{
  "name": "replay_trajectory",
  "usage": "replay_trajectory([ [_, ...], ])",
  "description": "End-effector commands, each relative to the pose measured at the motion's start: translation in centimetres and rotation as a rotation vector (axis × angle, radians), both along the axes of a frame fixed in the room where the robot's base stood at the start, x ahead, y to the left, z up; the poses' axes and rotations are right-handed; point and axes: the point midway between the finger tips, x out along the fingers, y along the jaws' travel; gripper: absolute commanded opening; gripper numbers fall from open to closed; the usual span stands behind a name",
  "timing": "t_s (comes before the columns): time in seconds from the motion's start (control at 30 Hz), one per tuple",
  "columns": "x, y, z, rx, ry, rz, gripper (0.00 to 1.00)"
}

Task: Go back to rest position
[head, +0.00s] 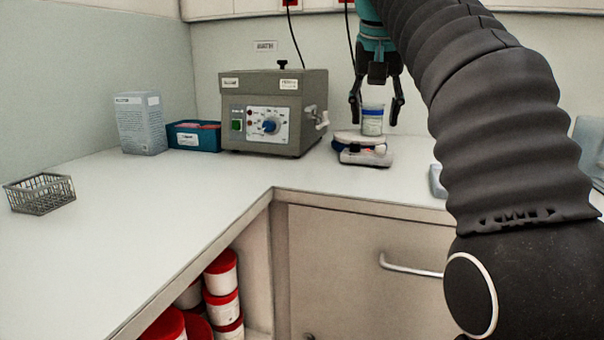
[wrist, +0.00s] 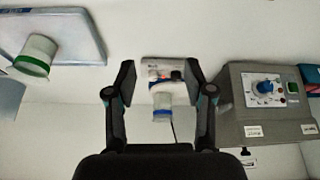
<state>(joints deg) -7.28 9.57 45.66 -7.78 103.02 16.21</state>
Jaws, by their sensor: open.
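My gripper (head: 377,108) hangs at the back of the counter in the head view, fingers pointing down and spread apart. A clear jar with a blue band (head: 372,121) stands upright on a small white device (head: 365,152) just below and between the fingers. In the wrist view, my open gripper (wrist: 160,80) has its fingers to either side of the device (wrist: 165,70) and the blue-banded jar (wrist: 162,108), with nothing held between them. I cannot tell the exact gap between the fingers and the jar.
A grey bath unit (head: 273,110) stands left of the device. Beyond it are a blue box (head: 194,136), a carton (head: 140,124) and a wire basket (head: 40,193). In the wrist view, a green-banded jar (wrist: 36,55) is by a pale tray (wrist: 85,35). The left counter is mostly clear.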

Motion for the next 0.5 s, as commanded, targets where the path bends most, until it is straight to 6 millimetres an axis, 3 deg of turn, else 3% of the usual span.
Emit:
replay_trajectory([
  [0.27,-1.9,-0.6,-1.6,-0.005,-0.006,0.032,0.53],
  [0.5,-5.3,-1.5,-5.3,-0.009,-0.020,0.081,0.53],
])
